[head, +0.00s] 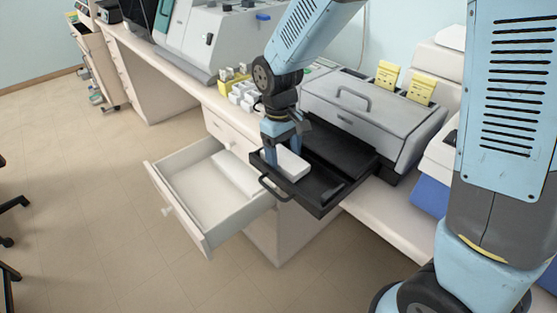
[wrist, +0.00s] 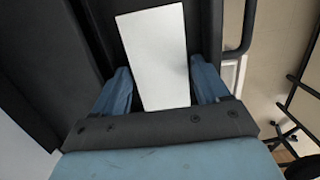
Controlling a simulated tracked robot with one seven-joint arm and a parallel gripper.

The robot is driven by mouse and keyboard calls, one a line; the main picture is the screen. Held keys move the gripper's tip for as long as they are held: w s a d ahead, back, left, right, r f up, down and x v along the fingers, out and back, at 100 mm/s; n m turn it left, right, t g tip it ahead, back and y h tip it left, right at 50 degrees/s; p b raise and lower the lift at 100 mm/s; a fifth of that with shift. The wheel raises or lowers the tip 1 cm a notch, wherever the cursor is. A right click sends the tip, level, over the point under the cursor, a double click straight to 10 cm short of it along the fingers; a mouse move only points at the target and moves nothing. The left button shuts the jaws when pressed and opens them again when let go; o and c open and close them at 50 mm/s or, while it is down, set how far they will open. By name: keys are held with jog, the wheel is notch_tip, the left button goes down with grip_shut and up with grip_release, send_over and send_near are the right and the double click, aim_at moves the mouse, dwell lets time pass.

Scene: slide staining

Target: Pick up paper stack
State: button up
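A white block that looks like the paper stack (head: 290,165) is at the black pulled-out tray (head: 322,206) of the grey machine. I cannot tell whether it rests on the tray or is just above it. My gripper (head: 282,156) points down over it. In the wrist view the stack (wrist: 158,60) lies between the two blue fingers of my gripper (wrist: 160,85), one along each long side. The fingers are very near its edges, and whether they press on it is not clear. The stack's near end is by the gripper's palm.
An open drawer (head: 190,200) stands out below the counter, with a flat white item (head: 238,176) inside. The grey machine (head: 368,115) is behind the tray. Yellow and white boxes (head: 240,90) stand to the left.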

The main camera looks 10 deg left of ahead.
jog(key=c, duration=0.8)
